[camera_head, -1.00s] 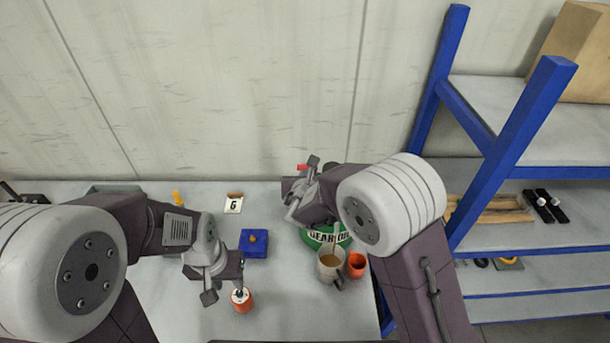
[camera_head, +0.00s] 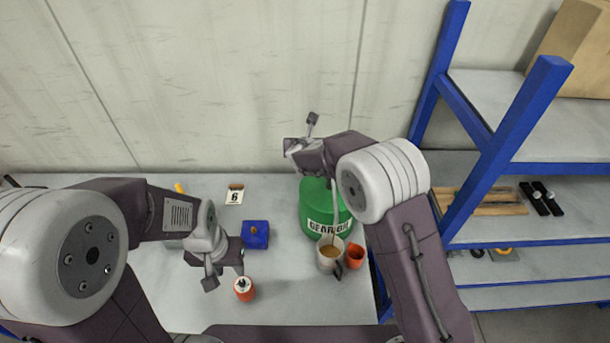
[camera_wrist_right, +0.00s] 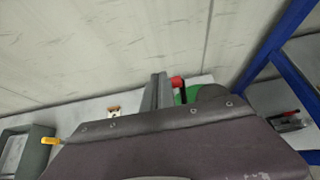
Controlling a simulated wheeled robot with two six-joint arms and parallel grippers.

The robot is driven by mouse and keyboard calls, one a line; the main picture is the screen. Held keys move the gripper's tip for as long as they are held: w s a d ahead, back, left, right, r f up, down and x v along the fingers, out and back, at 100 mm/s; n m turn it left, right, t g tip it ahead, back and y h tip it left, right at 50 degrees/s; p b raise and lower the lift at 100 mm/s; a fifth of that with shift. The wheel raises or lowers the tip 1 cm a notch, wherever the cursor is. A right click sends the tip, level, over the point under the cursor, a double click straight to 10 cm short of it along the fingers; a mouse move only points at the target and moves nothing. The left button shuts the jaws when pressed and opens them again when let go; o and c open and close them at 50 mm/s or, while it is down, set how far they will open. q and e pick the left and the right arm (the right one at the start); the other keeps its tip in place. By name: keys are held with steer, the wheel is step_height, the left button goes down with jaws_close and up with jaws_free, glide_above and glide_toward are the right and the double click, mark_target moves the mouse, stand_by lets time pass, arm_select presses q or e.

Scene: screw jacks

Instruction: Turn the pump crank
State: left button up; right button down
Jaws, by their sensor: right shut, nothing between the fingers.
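The green gear oil drum (camera_head: 318,208) stands at the back right of the table. A pale pump tube runs from it down to a mug (camera_head: 329,262) holding brown liquid. The red crank grip (camera_wrist_right: 177,82) shows in the right wrist view, just right of my right gripper's fingers (camera_wrist_right: 158,90), with a bit of green drum (camera_wrist_right: 191,93) behind. My right gripper (camera_head: 291,146) is shut and empty, above the drum; its arm hides the pump's top in the head view. My left gripper (camera_head: 240,266) hangs just above an orange-red screw jack (camera_head: 244,289); its finger gap is unclear.
A red cup (camera_head: 356,256) stands beside the mug. A blue block (camera_head: 254,236) and a number card (camera_head: 235,194) are left of the drum. A blue-framed shelf (camera_head: 510,140) rises on the right, with the wall close behind the table.

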steer(key=shift+w, duration=0.55)
stand_by(0.4)
